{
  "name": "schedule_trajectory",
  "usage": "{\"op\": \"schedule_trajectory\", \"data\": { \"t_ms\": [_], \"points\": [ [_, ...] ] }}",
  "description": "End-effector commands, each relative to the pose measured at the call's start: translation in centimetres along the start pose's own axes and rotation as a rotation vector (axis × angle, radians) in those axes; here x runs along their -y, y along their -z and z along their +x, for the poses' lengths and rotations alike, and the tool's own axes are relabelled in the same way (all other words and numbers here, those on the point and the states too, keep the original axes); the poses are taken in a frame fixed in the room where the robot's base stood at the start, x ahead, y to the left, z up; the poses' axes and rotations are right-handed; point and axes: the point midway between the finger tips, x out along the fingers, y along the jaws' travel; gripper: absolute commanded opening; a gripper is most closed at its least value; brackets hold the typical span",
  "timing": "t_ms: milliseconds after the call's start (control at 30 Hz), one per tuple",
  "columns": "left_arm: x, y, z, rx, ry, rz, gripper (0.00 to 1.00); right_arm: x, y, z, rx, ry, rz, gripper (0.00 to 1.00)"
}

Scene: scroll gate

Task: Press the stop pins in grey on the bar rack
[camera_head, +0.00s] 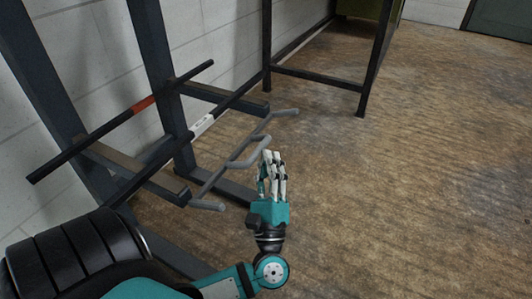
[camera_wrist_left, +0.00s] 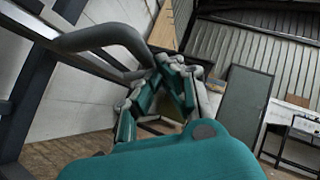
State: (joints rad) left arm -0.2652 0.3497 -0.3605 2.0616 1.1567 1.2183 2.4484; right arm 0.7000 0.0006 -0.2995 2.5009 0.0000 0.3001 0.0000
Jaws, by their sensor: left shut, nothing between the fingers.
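The bar rack (camera_head: 160,80) has dark uprights with arms reaching out along the wall at left. A grey bent rod (camera_head: 246,150) with a loop in its middle lies across the front of these arms; I cannot tell whether its ends (camera_head: 208,206) are the grey stop pins. My left gripper (camera_head: 272,156) is shut and empty, fingers pointing away from me, just right of the loop. I cannot tell whether it touches it. In the left wrist view the fingertips (camera_wrist_left: 174,68) meet, close beside a thick grey curved rod (camera_wrist_left: 105,36). My right gripper is not in view.
A black bar with a red band (camera_head: 144,104) and another with a white band (camera_head: 202,127) lie on the rack. A dark-legged table (camera_head: 318,76) stands beyond. The wooden floor (camera_head: 420,170) at right is clear. The left wrist view shows a grey door (camera_wrist_left: 243,108).

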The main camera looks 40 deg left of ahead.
Motion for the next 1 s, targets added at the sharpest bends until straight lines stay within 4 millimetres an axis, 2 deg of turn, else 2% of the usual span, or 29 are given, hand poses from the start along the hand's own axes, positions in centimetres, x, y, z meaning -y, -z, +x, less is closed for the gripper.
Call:
{"op": "schedule_trajectory", "data": {
  "t_ms": [1000],
  "points": [
    [0.5, -2.0, 2.2, 0.002, 0.006, 0.007, 0.0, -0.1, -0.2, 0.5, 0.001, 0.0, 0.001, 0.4]
  ]
}}
